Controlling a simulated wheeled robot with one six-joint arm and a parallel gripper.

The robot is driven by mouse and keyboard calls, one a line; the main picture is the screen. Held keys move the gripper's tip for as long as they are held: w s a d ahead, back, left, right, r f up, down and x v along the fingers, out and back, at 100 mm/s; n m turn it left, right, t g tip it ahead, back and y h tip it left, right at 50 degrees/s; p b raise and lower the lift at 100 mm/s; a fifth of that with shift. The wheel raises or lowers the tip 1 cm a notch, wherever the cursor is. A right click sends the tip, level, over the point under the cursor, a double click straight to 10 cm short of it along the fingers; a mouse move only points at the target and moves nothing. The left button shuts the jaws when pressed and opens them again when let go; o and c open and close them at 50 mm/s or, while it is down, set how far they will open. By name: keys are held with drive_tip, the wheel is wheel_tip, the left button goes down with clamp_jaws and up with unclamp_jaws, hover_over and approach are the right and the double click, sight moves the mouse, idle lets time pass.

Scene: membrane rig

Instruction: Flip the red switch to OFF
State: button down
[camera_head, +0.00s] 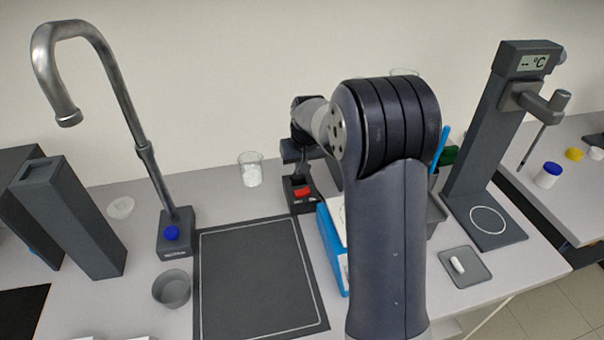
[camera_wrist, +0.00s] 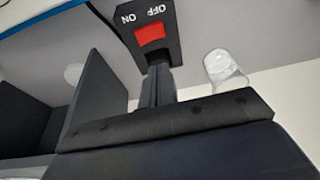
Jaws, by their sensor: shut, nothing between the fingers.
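The red switch (camera_head: 302,191) sits on a small black box (camera_head: 297,207) near the back of the bench. In the wrist view the red switch (camera_wrist: 150,34) shows beside the white words OFF and ON, which appear upside down. I cannot tell which way the switch is tilted. My gripper (camera_wrist: 158,72) is shut and empty. Its fingertips are close to the switch box's edge, just short of the red rocker in the wrist view; contact cannot be told. In the head view my gripper (camera_head: 303,178) is just above and behind the switch, partly hidden by my arm.
A glass beaker (camera_head: 250,168) stands left of the switch box; it also shows in the wrist view (camera_wrist: 226,68). A blue-edged device (camera_head: 333,250) is close on the right, partly hidden by my arm. A dark mat (camera_head: 255,270) lies in front, clear. A tall faucet (camera_head: 145,150) stands left.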

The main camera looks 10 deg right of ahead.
wheel_tip(320, 180, up, 7)
drive_tip(key=s+a+b, duration=0.1)
drive_tip(key=s, duration=0.1)
drive_tip(key=shift+s+a, duration=0.25)
drive_tip(key=shift+a, duration=0.15)
drive_tip(key=shift+f, duration=0.1)
drive_tip(key=w+d+f, duration=0.1)
drive_tip(key=f, duration=0.2)
drive_tip(key=w+f, duration=0.1)
drive_tip(key=f, duration=0.2)
drive_tip(key=w+d+f, duration=0.1)
drive_tip(key=f, duration=0.2)
drive_tip(key=shift+w+d+f+p, duration=0.1)
drive_tip(key=shift+d+f+p, duration=0.2)
drive_tip(key=shift+p, duration=0.05)
drive_tip(key=shift+s+d+r+y+b, duration=0.25)
drive_tip(key=shift+y+b, duration=0.25)
drive_tip(key=shift+b, duration=0.4)
drive_tip(key=b+v, duration=0.1)
drive_tip(key=v, duration=0.6)
drive_tip(key=shift+w, duration=0.15)
